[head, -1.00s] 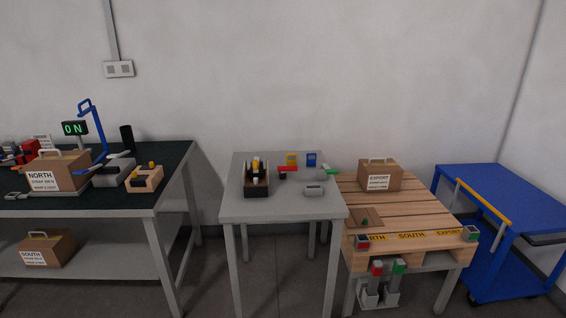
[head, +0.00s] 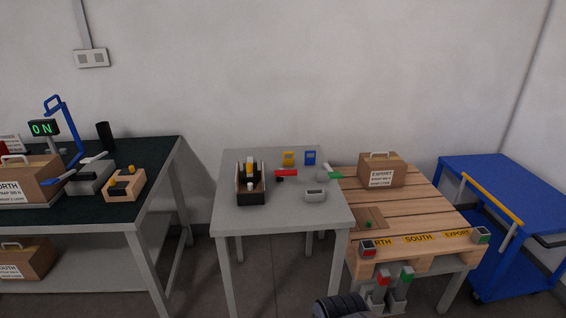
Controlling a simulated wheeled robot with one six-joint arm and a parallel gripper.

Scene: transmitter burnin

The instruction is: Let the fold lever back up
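No part is labelled as the fold lever, and I cannot tell which one it is. A blue upright arm with a looped handle (head: 53,104) rises from the dark bench at the left. Red (head: 384,280) and green (head: 406,275) topped grey posts stand low under the pallet table. A yellow bar (head: 491,198) runs along the near side of the blue cart (head: 500,180). My gripper's fingers are not in view. Only a dark rounded part, probably of my arm, shows at the bottom edge.
A grey table (head: 290,222) in the middle carries a dark open box (head: 251,198) and small coloured parts. An EXPORT carton (head: 382,170) sits on the wooden pallet table (head: 430,208). The left bench (head: 110,215) holds a NORTH carton (head: 28,178) and a lit ON display (head: 43,128).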

